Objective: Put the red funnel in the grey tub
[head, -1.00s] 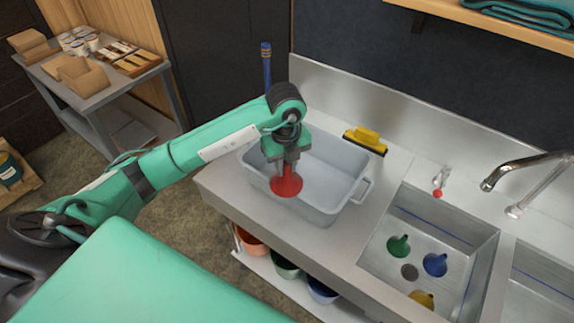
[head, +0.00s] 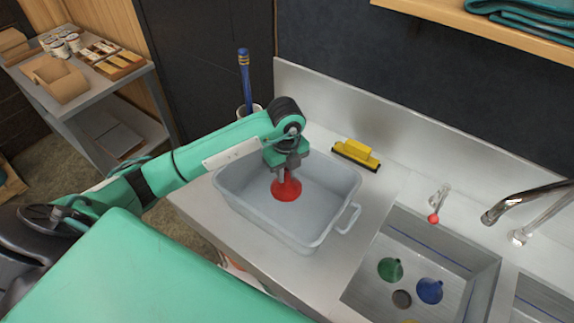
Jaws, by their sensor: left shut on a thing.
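The red funnel (head: 286,189) is upright with its wide mouth down, inside the outline of the grey tub (head: 338,232). My left gripper (head: 286,172) is shut on the funnel's narrow upper end, above the tub. I cannot tell whether the funnel's rim touches the tub floor. The tub stands on the steel counter, its handle at the right end. My right gripper is not in view.
A yellow squeegee (head: 357,153) lies behind the tub. The sink at right holds a green funnel (head: 390,269), a blue funnel (head: 429,290) and a partly cut-off yellow one. A red-tipped tap (head: 436,208) and a curved faucet (head: 512,203) stand behind the sink.

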